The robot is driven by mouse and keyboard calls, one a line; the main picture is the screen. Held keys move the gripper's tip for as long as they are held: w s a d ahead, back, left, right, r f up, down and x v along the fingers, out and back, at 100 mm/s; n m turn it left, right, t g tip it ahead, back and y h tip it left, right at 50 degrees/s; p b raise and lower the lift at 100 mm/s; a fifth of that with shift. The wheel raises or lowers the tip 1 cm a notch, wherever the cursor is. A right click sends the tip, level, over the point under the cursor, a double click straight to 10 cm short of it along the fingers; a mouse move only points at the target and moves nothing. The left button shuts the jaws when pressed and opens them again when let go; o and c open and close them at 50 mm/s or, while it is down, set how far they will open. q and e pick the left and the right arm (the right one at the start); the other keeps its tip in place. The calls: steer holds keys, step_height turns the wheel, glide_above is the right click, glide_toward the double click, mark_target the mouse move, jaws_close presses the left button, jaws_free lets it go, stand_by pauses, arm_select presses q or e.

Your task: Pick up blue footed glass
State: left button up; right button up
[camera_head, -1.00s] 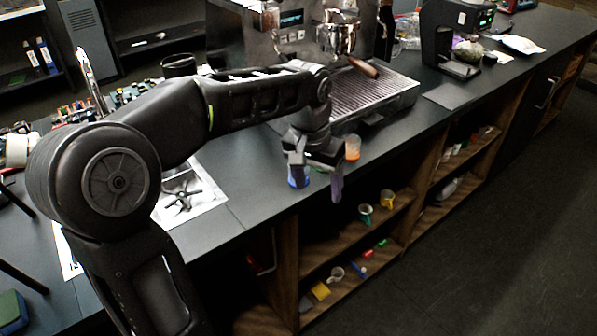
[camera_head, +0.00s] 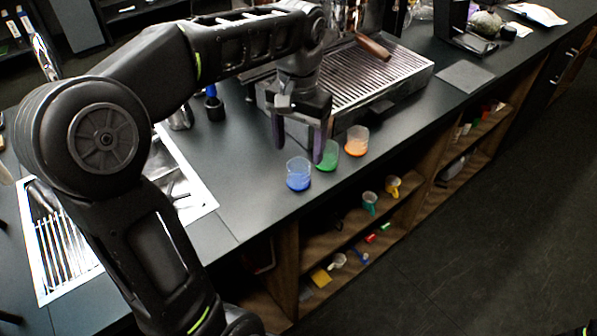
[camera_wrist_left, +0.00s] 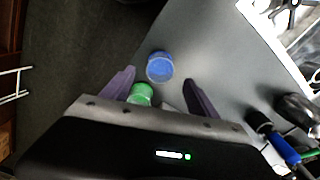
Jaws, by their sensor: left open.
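The blue footed glass (camera_head: 298,174) stands upright on the dark counter near its front edge. It also shows in the left wrist view (camera_wrist_left: 159,67), just beyond and between the fingertips. My left gripper (camera_head: 297,150) is open and empty, with its fingers pointing down behind the blue glass in the head view. In the left wrist view the two purple fingers (camera_wrist_left: 158,88) are spread wide, with the green glass (camera_wrist_left: 142,94) partly hidden at the gripper's edge. My right gripper is not in view.
A green glass (camera_head: 327,155) and an orange glass (camera_head: 356,141) stand right of the blue one. The coffee machine's drip tray (camera_head: 378,78) is behind. A sink (camera_head: 190,185) lies left. Open shelves with cups (camera_head: 369,203) are below the counter edge.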

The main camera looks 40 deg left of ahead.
mark_target(298, 170)
arm_select(q)
steer(key=shift+w+a+f, duration=0.1)
steer(key=shift+f, duration=1.3)
steer(key=shift+f+p, duration=0.4)
steer(key=shift+f, duration=2.2)
jaws_close()
steer(key=shift+r, duration=0.1)
step_height(298, 170, up, 10)
